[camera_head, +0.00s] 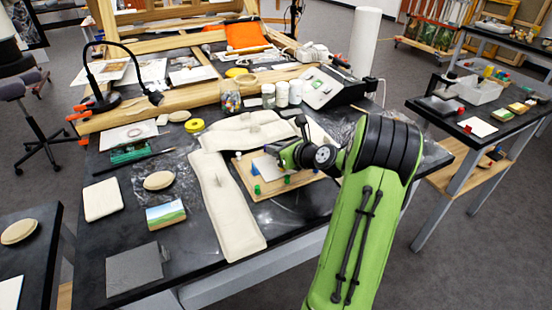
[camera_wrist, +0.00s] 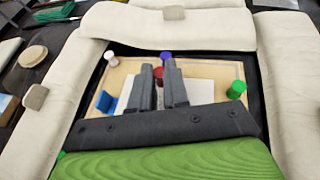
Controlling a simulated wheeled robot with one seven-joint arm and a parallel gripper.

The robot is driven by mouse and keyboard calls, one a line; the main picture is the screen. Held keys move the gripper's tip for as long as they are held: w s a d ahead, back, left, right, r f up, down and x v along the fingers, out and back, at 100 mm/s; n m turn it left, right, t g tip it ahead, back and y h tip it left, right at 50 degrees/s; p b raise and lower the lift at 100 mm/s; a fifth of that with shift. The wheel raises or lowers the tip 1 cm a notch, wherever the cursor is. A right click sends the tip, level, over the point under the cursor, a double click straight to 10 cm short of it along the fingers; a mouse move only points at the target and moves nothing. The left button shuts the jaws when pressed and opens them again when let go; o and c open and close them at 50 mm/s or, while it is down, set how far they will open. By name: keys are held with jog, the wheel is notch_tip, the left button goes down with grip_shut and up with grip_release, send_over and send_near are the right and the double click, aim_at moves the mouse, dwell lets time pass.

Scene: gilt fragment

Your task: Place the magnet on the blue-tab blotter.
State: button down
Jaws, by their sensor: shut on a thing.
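My gripper (camera_wrist: 160,85) is over the light wooden board (camera_wrist: 210,69), its two dark fingers close together. A small red piece (camera_wrist: 158,73), which looks like the magnet, shows between the fingertips; the fingers hide much of it. A white sheet (camera_wrist: 200,92) lies on the board under the fingers, with a blue block or tab (camera_wrist: 105,102) at its left. I take this for the blue-tab blotter, but cannot be sure. In the head view, the sheet (camera_head: 268,166) shows beside my gripper (camera_head: 286,157). I cannot tell whether the red piece touches the sheet.
A green cylinder (camera_wrist: 237,89), a white cylinder (camera_wrist: 111,58) and a purple piece (camera_wrist: 166,56) stand around the board's edges. Long pale cushions (camera_head: 228,205) border the board. Jars (camera_head: 268,95) and a black lamp (camera_head: 105,95) stand farther back.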

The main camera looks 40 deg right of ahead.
jog(key=shift+f, duration=0.8)
jog(key=shift+r, duration=0.2)
jog(key=c, duration=1.1)
grip_release()
jog(key=shift+f, duration=0.1)
